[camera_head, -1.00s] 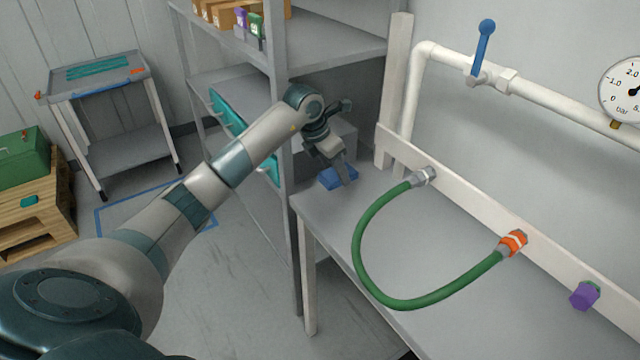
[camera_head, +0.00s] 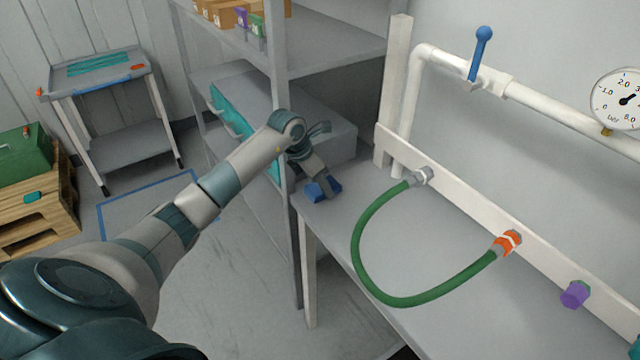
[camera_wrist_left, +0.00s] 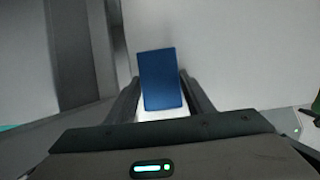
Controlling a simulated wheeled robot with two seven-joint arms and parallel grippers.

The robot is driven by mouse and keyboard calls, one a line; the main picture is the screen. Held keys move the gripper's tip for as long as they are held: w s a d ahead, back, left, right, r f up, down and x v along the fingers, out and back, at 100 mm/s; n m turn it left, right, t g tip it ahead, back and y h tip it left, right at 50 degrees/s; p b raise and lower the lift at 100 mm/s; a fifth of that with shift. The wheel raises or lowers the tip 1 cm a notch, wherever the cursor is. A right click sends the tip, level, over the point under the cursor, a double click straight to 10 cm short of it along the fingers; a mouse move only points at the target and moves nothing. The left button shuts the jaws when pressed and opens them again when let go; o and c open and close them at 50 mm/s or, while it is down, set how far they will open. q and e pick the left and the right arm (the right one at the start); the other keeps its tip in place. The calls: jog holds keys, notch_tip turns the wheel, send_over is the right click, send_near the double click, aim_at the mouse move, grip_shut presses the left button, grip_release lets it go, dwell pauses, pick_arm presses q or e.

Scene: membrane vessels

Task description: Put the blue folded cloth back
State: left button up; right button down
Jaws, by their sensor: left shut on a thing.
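The blue folded cloth (camera_head: 316,190) is at the far left corner of the grey bench, in my left gripper (camera_head: 322,184). In the left wrist view the cloth (camera_wrist_left: 161,80) stands out between the two fingers of my left gripper (camera_wrist_left: 160,98), which are shut on it. A finger hides part of the cloth in the head view. I cannot tell whether the cloth touches the bench top. My right gripper is not in view.
The grey bench (camera_head: 440,285) carries a looped green hose (camera_head: 362,265) near its middle. A shelf upright (camera_head: 281,80) stands close to my left forearm. A teal drawer unit (camera_head: 235,115) sits on the shelf. A trolley (camera_head: 95,75) stands at the back left.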

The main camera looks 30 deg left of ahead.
pick_arm(q)
jog(key=shift+f, duration=0.55)
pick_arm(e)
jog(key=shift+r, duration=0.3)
pick_arm(q)
jog(key=shift+f, duration=0.2)
jog(key=o, duration=1)
jog(key=shift+r, duration=0.1)
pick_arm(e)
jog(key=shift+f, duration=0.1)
pick_arm(q)
jog(key=shift+r, duration=0.15)
